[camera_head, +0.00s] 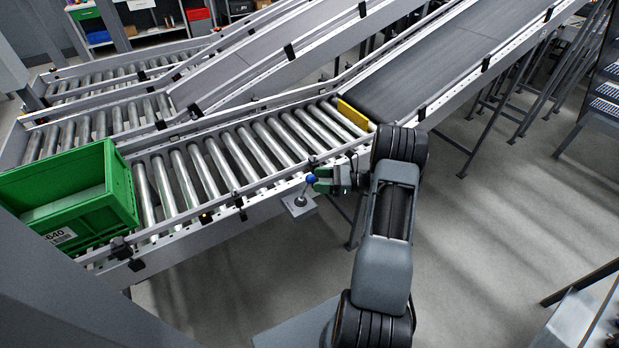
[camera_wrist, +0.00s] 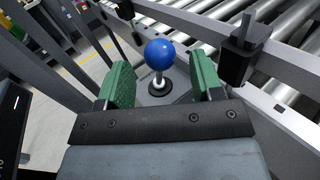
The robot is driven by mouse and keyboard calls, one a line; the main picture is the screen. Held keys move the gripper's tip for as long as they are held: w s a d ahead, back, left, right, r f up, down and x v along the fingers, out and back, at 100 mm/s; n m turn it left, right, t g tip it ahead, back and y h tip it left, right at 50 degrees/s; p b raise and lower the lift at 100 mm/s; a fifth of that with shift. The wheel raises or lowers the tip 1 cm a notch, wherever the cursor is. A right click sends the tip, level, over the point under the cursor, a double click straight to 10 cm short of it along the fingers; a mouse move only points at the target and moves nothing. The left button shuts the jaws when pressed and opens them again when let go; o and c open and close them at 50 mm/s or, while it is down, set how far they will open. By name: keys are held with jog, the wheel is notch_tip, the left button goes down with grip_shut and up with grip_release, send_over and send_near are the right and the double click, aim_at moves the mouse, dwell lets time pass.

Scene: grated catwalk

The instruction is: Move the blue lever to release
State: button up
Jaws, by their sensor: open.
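The blue lever is a blue ball knob (camera_head: 310,178) on a short metal stem, standing on a small grey plate (camera_head: 299,205) beside the roller conveyor's near rail. In the wrist view the blue knob (camera_wrist: 160,53) shows just beyond and between the green fingers, with its stem and dark round base below it. My gripper (camera_head: 322,181) reaches in from the right, close to the knob. In the wrist view my gripper (camera_wrist: 160,88) is open, with a green pad on either side and nothing held. Contact with the knob cannot be told.
A green crate (camera_head: 122,190) sits on the rollers at the left. A yellow stop plate (camera_head: 352,113) stands across the rollers at the belt's lower end. The conveyor's side rail with a black bracket (camera_wrist: 238,58) is close on the gripper's right in the wrist view.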

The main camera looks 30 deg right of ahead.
aim_at(310, 179)
jog(key=shift+x, duration=1.8)
jog(key=shift+c, duration=0.3)
jog(key=c, duration=0.8)
jog(key=shift+c, duration=0.2)
